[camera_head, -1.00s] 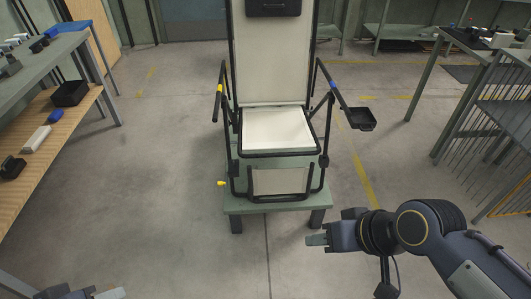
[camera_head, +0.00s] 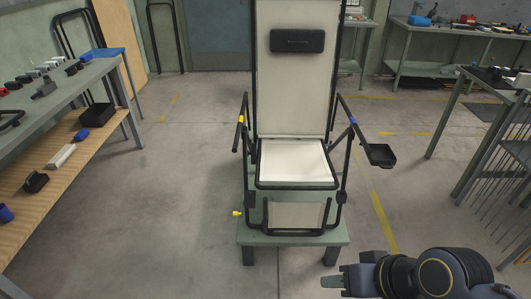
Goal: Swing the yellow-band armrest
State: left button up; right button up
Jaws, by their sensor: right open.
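The folding lounger (camera_head: 295,165) stands upright on a low green platform (camera_head: 290,236) in the middle of the head view. Its yellow-band armrest (camera_head: 240,128) is on the left side of the seat, a black bar with a yellow band. The blue-band armrest (camera_head: 347,115) is on the right side, with a small black tray (camera_head: 381,155) fixed to it. My right gripper (camera_head: 333,281) is at the bottom right, below and in front of the platform, pointing left, empty and apart from the lounger. My left gripper is out of view.
A bench with a wooden lower shelf (camera_head: 62,177) and several small items runs along the left. A yellow knob (camera_head: 236,213) sticks out at the platform's left. A metal table with a wire rack (camera_head: 495,150) stands at the right. The floor left of the lounger is clear.

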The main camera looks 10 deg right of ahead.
aim_at(240, 121)
jog(key=i+j+u, duration=0.1)
jog(key=i, duration=1.1)
